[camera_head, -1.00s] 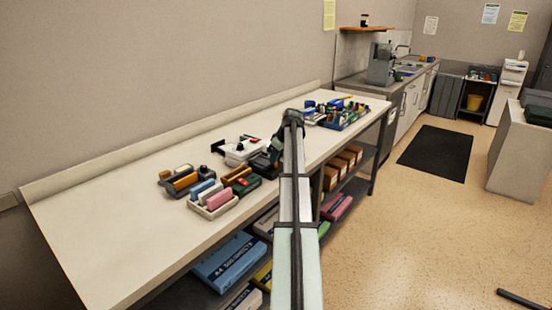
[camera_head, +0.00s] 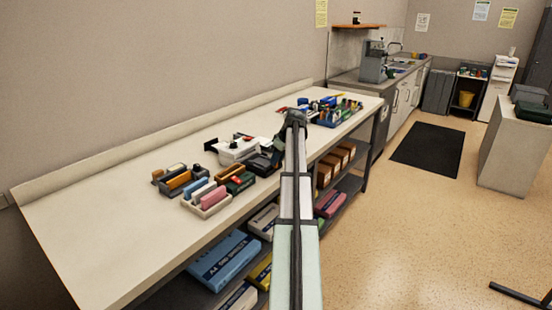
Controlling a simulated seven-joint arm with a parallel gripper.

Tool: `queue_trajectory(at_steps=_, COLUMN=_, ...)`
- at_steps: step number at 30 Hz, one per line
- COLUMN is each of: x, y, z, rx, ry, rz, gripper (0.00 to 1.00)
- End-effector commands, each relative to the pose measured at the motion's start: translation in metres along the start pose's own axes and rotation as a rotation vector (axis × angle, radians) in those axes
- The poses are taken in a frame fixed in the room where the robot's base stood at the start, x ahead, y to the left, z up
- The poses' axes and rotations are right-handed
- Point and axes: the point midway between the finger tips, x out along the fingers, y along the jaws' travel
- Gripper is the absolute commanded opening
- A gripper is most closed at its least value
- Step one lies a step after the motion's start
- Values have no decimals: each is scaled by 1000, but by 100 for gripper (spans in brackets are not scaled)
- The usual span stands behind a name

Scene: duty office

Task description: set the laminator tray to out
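A white machine with a dark front part (camera_head: 237,150), which looks like the laminator, stands on the long bench. A black piece sticks out at its left, and a dark grey part (camera_head: 264,160) lies at its right front. I cannot tell the tray's position at this size. My arm reaches forward over the bench edge. My gripper (camera_head: 281,146) is at the far end, just right of the machine and close to the dark part. The arm hides part of that area, and I cannot make out the fingers or any contact.
Trays of coloured blocks (camera_head: 206,198) and dark-framed items (camera_head: 178,179) sit left of the machine. A blue organiser (camera_head: 336,112) with small items stands behind the gripper. The near left bench top (camera_head: 95,215) is clear. Paper packs (camera_head: 224,262) and boxes fill the lower shelf.

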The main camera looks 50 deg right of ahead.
Motion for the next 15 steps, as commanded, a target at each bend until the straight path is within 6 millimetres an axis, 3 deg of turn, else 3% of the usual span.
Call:
queue_trajectory(at_steps=4, x=0, y=0, z=-1, rx=-1, ry=2, rz=0, gripper=45)
queue_trajectory(at_steps=15, x=-7, y=0, z=-2, rx=-1, ry=5, rz=1, gripper=45)
